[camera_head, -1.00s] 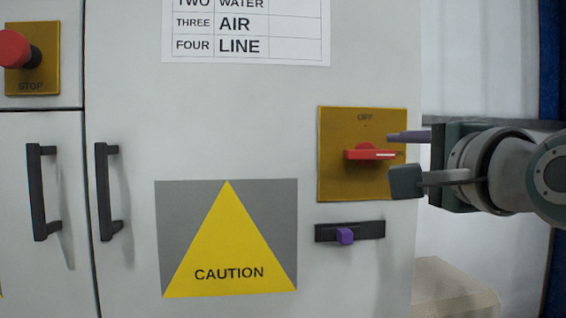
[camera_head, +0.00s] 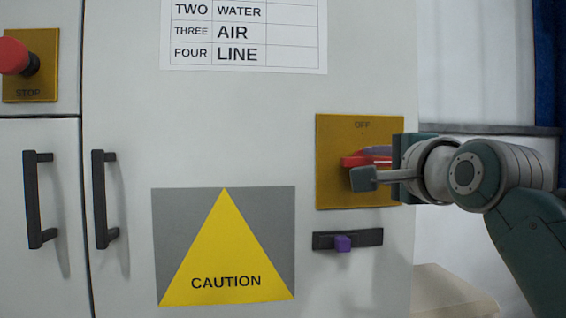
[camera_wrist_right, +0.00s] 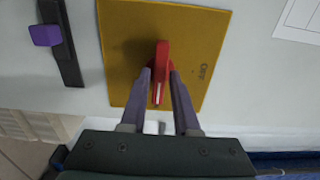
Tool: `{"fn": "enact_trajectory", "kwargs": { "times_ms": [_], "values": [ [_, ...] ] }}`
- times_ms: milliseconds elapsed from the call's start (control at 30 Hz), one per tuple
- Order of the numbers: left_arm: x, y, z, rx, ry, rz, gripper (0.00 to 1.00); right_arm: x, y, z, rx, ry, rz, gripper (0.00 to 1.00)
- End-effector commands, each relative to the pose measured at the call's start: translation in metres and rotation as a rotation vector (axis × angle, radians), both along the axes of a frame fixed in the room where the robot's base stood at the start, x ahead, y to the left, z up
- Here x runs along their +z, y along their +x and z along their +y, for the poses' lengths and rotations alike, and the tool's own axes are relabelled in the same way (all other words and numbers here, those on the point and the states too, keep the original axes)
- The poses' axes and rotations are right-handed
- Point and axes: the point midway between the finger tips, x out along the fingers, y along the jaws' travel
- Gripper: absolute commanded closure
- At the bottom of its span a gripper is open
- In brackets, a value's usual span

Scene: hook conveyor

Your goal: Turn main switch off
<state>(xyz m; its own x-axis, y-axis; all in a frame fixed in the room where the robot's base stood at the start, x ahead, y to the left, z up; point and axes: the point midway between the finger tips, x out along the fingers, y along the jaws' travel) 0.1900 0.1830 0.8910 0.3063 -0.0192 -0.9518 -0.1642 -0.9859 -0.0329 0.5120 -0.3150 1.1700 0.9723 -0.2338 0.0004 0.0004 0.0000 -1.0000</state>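The main switch is a red handle (camera_head: 355,161) on a yellow plate (camera_head: 330,185), with OFF printed at the top. The handle lies horizontal, pointing right, away from the OFF mark. My right gripper (camera_head: 370,166) reaches in from the right, one finger above and one below the handle. In the right wrist view, the red handle (camera_wrist_right: 162,60) sits between the two purple fingers (camera_wrist_right: 160,78). The fingers are apart with the handle closely between them; firm contact is not clear. My left gripper is not in view.
A black slot with a purple knob (camera_head: 343,243) is just below the plate. A red STOP button (camera_head: 15,58) is at upper left, and black door handles (camera_head: 105,200) are at left. A caution sign (camera_head: 226,250) is on the flat grey cabinet.

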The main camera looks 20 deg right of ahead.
Motion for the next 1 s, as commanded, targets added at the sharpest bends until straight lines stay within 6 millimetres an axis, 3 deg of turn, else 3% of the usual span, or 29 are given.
{"fn": "enact_trajectory", "kwargs": {
  "times_ms": [33,233,733,1000],
  "values": [
    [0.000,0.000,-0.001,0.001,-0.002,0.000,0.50,0.000,0.000,0.000,0.000,0.000,0.000,0.77],
    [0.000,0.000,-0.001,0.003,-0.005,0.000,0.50,0.000,0.000,0.000,0.000,0.000,0.000,0.99],
    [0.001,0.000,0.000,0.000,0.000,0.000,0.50,0.000,0.000,0.000,0.000,-0.008,0.003,1.00],
    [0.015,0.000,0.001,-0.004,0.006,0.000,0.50,0.002,0.000,0.000,0.000,-0.103,0.029,1.00]
  ]
}}
